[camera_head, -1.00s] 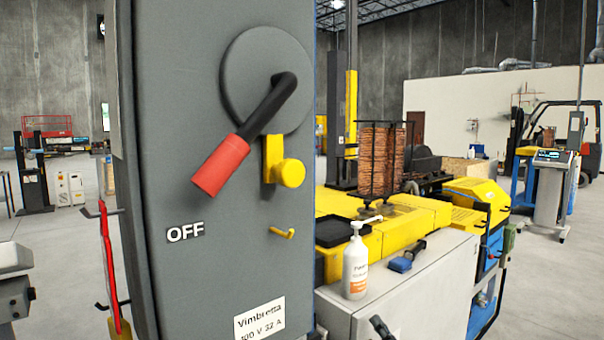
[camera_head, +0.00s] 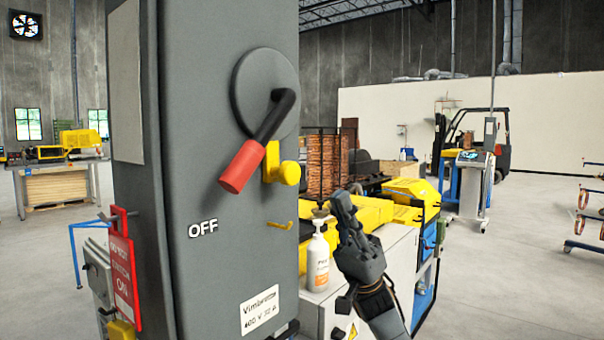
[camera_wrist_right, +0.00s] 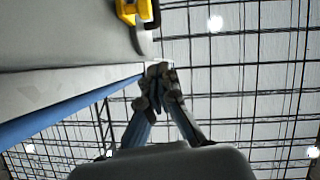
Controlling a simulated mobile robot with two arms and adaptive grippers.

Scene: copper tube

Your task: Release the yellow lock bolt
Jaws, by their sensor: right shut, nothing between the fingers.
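The yellow lock bolt (camera_head: 287,173) with its round knob sits on the grey cabinet (camera_head: 215,280), just below the round switch disc (camera_head: 264,92). The black lever with a red grip (camera_head: 243,166) points down and left toward the "OFF" label (camera_head: 203,229). My right gripper (camera_head: 342,200) is shut and empty, right of and a little below the bolt, apart from it. In the right wrist view the bolt (camera_wrist_right: 130,12) shows at the top edge, beyond the shut fingertips (camera_wrist_right: 158,70). My left gripper is not in view.
A small yellow hook (camera_head: 279,225) sticks out below the bolt. A red sign (camera_head: 122,270) hangs at the cabinet's left side. Open floor lies to the right.

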